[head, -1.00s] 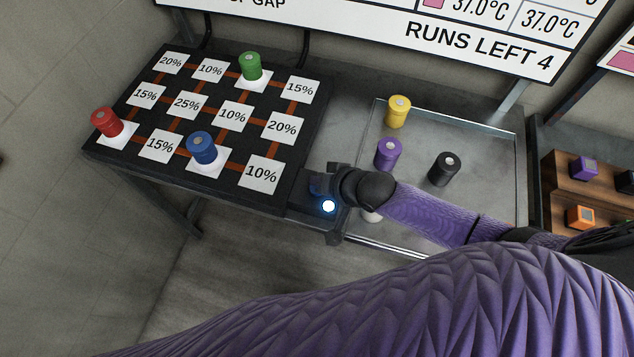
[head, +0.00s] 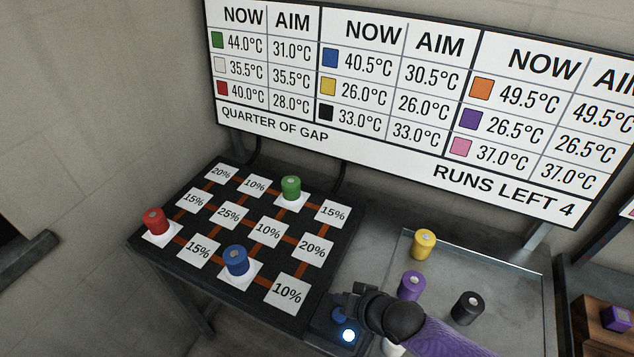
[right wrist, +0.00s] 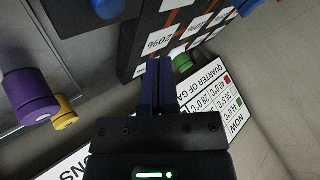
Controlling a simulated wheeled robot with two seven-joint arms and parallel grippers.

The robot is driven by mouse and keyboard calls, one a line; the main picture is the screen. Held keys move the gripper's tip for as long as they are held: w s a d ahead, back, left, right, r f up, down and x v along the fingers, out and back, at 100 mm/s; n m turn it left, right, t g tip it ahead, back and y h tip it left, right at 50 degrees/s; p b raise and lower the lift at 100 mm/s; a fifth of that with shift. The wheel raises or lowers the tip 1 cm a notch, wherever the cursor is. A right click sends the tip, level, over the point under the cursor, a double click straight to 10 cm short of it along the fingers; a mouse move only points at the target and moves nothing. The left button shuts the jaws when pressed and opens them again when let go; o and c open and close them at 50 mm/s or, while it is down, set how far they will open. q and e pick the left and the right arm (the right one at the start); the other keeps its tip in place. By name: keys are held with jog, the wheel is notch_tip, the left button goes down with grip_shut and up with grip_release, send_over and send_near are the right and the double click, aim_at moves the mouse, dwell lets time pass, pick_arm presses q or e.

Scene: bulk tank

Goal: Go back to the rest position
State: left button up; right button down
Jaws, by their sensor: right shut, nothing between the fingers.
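My right gripper (head: 345,303) is low in the head view, between the black grid board and the metal tray, beside a glowing round light (head: 348,335). In the right wrist view its fingers (right wrist: 157,75) are together, with nothing between them. My left gripper is not in view. On the grid board (head: 330,285) stand a red cylinder (head: 155,222) at the left, a green cylinder (head: 291,188) at the back and a blue cylinder (head: 236,260) at the front. All three are upright on white squares and apart from my gripper.
The metal tray (head: 520,300) holds a yellow (head: 424,244), a purple (head: 411,286) and a black cylinder (head: 467,308), and a white one (head: 393,347) partly hidden by my arm. A sign (head: 400,160) stands behind, reading RUNS LEFT 4. A wooden rack (head: 600,318) is at right.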

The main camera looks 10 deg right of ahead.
jog(key=s+a+r+n+g, duration=0.1)
jog(key=s+a+r+n, duration=0.1)
jog(key=s+a, duration=0.15)
jog(key=s+d+r+n+g+h, duration=0.1)
jog(key=s+d+r+g+h, duration=0.2)
jog(key=s, duration=0.4)
jog(key=s+d+r+n+h, duration=0.2)
jog(key=s+d+r, duration=0.25)
jog(key=s, duration=0.25)
notch_tip(320, 180, down, 26)
jog(key=s+f+g+b, duration=0.1)
jog(key=s+g+b, duration=0.1)
jog(key=b, duration=0.5)
pick_arm(q)
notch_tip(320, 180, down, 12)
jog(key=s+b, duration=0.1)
jog(key=b, duration=0.4)
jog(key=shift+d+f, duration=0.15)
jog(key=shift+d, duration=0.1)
pick_arm(e)
jog(key=s+d+f+g, duration=0.1)
jog(key=s+d+f, duration=0.2)
jog(key=s+f, duration=1)
jog(key=shift+s+d+f, duration=0.25)
jog(key=shift+f, duration=0.6)
